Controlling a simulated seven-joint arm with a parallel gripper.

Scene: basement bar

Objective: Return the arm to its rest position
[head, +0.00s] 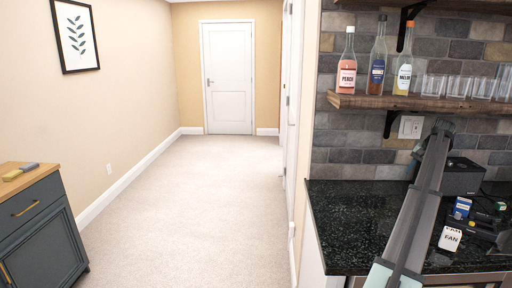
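My arm (418,205) rises from the bottom edge, right of centre, in a long grey link. It runs up over the black counter to a dark joint near the shelf. Past that joint the arm is mostly hidden. A dark mechanical shape low on the right, over the counter, may be my gripper (482,230). Its fingers are too small and dark to make out, and I cannot tell whether it holds anything.
The black speckled counter (345,215) holds a dark box (462,176), a blue-and-yellow item (460,208) and a white FAN-labelled item (450,239). A wooden shelf (400,103) above holds bottles and glasses. A dark cabinet (42,235) stands left. The carpet (200,220) between is clear.

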